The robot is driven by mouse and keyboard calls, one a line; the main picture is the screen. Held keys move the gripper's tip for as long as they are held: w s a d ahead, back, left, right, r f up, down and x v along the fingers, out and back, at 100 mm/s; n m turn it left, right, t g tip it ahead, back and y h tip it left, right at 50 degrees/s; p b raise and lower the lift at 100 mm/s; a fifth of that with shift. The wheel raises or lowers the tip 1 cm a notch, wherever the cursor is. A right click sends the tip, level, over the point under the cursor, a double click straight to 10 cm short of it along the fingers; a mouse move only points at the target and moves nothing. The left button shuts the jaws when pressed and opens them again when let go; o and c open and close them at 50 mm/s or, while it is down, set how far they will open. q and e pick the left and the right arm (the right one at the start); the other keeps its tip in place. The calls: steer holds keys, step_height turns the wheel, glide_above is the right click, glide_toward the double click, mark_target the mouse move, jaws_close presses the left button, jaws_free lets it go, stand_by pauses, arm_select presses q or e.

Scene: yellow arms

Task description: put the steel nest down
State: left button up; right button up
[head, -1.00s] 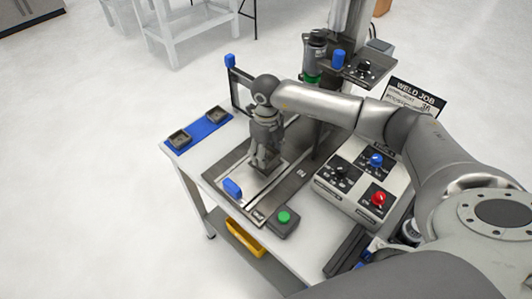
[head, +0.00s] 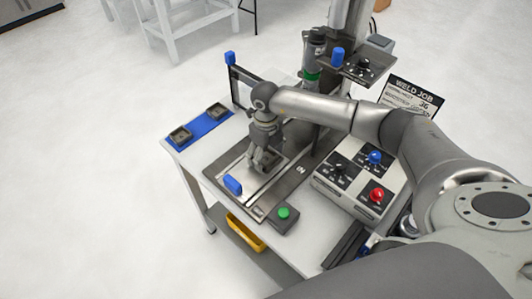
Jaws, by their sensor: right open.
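My right gripper (head: 263,163) points down over a light steel plate (head: 262,184) with a blue handle (head: 233,185). The plate lies in a dark slide track (head: 217,168) on the white workbench. The gripper's fingers are spread, with the tips low at the plate. I cannot clearly pick out the steel nest; the gripper hides part of the plate around its tips. Two small dark square trays (head: 181,135) (head: 217,111) sit on a blue strip at the bench's left end. My left gripper is not in view.
A green button box (head: 283,214) stands at the front of the track. A control box (head: 358,180) with blue and red knobs is to the right. A post with a dark shelf (head: 357,64) rises behind. A yellow bin (head: 246,231) is under the bench.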

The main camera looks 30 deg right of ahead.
mark_target(266, 158)
steer(key=shift+r, duration=0.2)
step_height(266, 158, up, 12)
steer(key=b, duration=0.3)
steer(key=shift+b, duration=0.4)
steer(key=shift+f, duration=0.1)
stand_by(0.8)
